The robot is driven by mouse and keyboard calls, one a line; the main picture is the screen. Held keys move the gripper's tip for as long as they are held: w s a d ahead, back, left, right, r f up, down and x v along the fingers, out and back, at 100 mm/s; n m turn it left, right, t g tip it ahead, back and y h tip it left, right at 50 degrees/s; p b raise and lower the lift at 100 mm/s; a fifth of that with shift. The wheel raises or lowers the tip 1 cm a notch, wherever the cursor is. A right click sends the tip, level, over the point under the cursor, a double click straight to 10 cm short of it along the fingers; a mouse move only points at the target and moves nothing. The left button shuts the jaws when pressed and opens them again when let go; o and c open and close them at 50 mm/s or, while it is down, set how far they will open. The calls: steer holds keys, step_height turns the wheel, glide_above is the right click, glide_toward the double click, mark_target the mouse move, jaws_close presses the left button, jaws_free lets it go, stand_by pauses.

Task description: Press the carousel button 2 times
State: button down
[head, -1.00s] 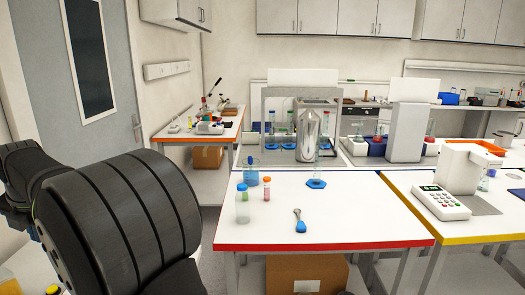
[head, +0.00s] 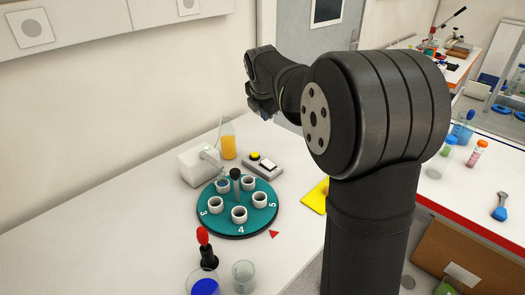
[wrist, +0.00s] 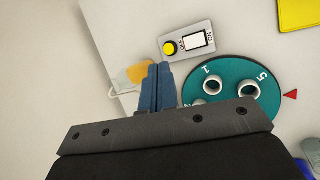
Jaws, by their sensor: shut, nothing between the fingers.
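The teal carousel (head: 262,214) is a round disc with numbered places, white cup-like holders and a dark centre post. It also shows in the wrist view (wrist: 226,68), partly hidden by my gripper. The grey control box (head: 267,172) lies behind it. It bears a yellow round button (head: 254,155), also in the wrist view (wrist: 170,48), and a white ON/OFF switch (wrist: 196,40). My gripper (wrist: 159,66) has its blue fingers together and empty. In the wrist view, the fingertips appear just below the button. In the head view, the gripper is up behind the box, apart from it.
A white device (head: 196,166) stands at the carousel's left. A red-topped tool (head: 204,240) and glass beakers (head: 244,274) are in front. A yellow pad (head: 314,197) lies to the right.

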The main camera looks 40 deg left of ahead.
mark_target(254, 156)
steer(key=w+a+f+t+y, duration=0.1)
steer(key=a+f+t, duration=0.2)
steer(key=a+f, duration=0.3)
steer(key=shift+a+f+y, duration=0.2)
steer(key=shift+f+y, duration=0.1)
steer(key=shift+f, duration=0.3)
steer(key=shift+w, duration=0.1)
steer(key=shift+f, duration=4.45)
steer(key=shift+f, duration=0.1)
steer(key=shift+f, duration=0.3)
steer(key=shift+f, duration=0.55)
steer(key=shift+r, duration=1)
